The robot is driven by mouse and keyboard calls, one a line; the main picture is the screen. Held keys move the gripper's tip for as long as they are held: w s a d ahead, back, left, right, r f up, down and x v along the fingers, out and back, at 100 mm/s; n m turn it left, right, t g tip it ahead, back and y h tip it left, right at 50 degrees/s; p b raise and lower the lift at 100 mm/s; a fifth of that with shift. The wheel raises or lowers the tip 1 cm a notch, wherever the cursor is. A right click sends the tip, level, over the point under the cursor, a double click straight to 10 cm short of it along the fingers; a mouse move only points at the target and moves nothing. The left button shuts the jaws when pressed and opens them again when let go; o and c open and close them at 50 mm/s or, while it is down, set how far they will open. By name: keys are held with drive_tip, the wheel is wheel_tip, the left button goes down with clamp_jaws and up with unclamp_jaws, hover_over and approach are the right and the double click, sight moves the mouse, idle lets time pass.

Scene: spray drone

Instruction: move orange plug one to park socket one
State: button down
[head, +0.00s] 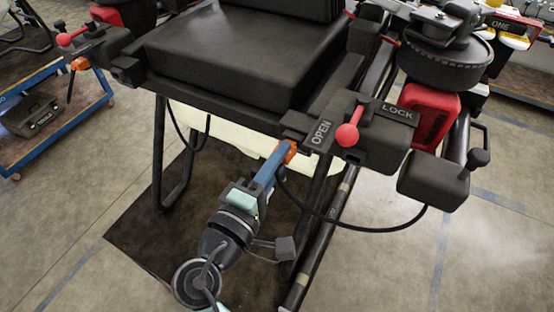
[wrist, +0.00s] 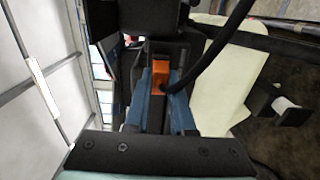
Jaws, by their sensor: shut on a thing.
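The orange plug (head: 287,152) is between my gripper's blue fingers just below a black block (head: 296,122) at the drone frame's front corner. In the wrist view, the orange plug (wrist: 161,74) lies between the two blue fingers of my gripper (wrist: 160,95), which is shut on it. A black cable (head: 365,231) loops from the plug toward the right. The plug's far end faces the dark block (wrist: 160,18); I cannot tell whether it is seated in it. I cannot identify park socket one with certainty.
A red-knobbed lever (head: 347,136) stands by the OPEN and LOCK labels, right of the plug. A black box with a black knob (head: 478,158) is farther right. Frame legs stand close behind my arm.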

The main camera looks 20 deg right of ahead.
drive_tip(key=shift+w+d, duration=0.35)
drive_tip(key=shift+d, duration=0.1)
drive_tip(key=c, duration=0.7)
unclamp_jaws()
drive_tip(key=b+v, duration=0.4)
drive_tip(key=v, duration=0.9)
